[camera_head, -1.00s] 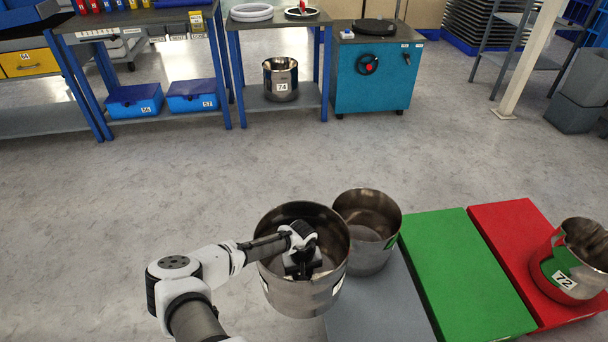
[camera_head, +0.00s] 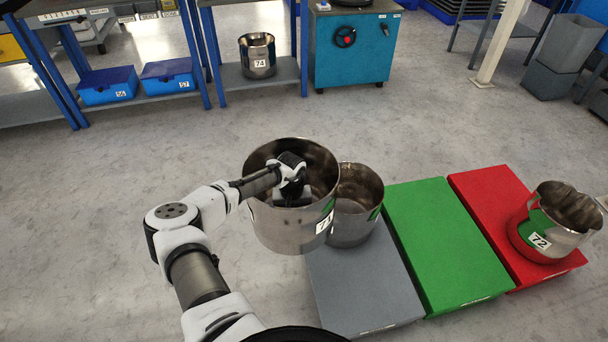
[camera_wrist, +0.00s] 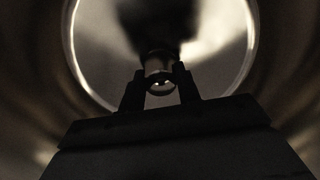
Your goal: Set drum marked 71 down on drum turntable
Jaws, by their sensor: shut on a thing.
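The steel drum marked 71 (camera_head: 283,232) hangs from my gripper in the head view, its open top up. Its label, partly turned away, is at its right front. My gripper (camera_head: 292,190) reaches down inside it. In the wrist view the two fingers (camera_wrist: 160,86) are shut on a small round metal part inside the drum. The drum's underside and its height above the floor cannot be told. A black disc (camera_head: 352,2), apparently the turntable, lies on top of the blue-green cabinet (camera_head: 352,50), mostly cut off by the top edge.
Another steel drum (camera_head: 357,215) stands close behind on the grey platform (camera_head: 362,290). A green platform (camera_head: 440,240) and a red one (camera_head: 487,197) with drum 72 (camera_head: 545,240) lie right. Drum 74 (camera_head: 257,58) stands on a shelf. Open floor lies between.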

